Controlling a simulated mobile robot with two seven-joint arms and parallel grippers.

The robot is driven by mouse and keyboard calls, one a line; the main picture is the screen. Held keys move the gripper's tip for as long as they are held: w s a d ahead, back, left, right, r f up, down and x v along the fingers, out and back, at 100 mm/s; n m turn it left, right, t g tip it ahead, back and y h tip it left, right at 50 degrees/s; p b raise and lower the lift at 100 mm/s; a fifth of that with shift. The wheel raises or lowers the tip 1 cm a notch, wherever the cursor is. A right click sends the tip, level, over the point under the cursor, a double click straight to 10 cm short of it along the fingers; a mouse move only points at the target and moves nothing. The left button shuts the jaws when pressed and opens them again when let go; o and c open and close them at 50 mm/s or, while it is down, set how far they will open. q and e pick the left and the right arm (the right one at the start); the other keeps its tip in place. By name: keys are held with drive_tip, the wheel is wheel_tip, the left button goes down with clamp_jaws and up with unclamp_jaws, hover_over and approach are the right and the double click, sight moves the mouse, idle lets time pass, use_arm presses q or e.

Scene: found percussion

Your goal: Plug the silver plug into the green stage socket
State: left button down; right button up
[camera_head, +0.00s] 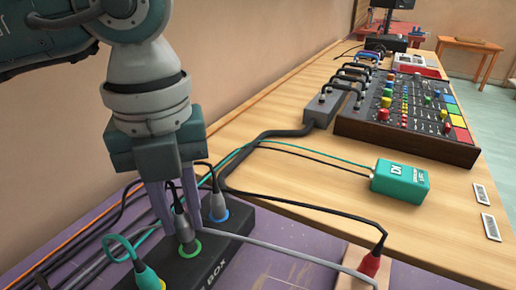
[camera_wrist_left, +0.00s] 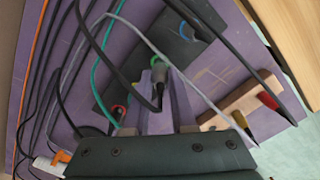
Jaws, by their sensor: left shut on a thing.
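The silver plug (camera_head: 181,222) points down between the fingers of my left gripper (camera_head: 176,222), which is shut on it. Its lower end is at the green-ringed socket (camera_head: 196,253) on the black stage box (camera_head: 232,222); I cannot tell how deep it sits. In the left wrist view, the plug (camera_wrist_left: 159,76) shows between the gripper fingers (camera_wrist_left: 164,90), with part of the green ring (camera_wrist_left: 153,61) at its far end. My right gripper is not in view.
Another plug (camera_head: 217,206) stands in the blue-ringed socket close by. A red plug (camera_head: 370,264) is on a wooden block (camera_head: 352,262). Cables cross the box. A green box (camera_head: 400,181) and a mixer (camera_head: 410,112) stand farther right.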

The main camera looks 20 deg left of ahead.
sight(179, 212)
use_arm(q)
drive_tip(key=shift+f+b, duration=0.95)
drive_tip(key=shift+f, duration=0.3)
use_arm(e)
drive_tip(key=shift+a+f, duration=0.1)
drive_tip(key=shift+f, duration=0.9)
use_arm(q)
drive_tip(key=c, duration=0.7)
unclamp_jaws()
drive_tip(key=shift+r, duration=0.1)
drive_tip(key=shift+o, duration=0.2)
drive_tip(key=shift+r, duration=0.1)
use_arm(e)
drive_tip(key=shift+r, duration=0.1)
use_arm(q)
wheel_tip(179, 212, up, 10)
drive_tip(key=shift+f+p, duration=0.1)
drive_tip(key=shift+p, duration=0.65)
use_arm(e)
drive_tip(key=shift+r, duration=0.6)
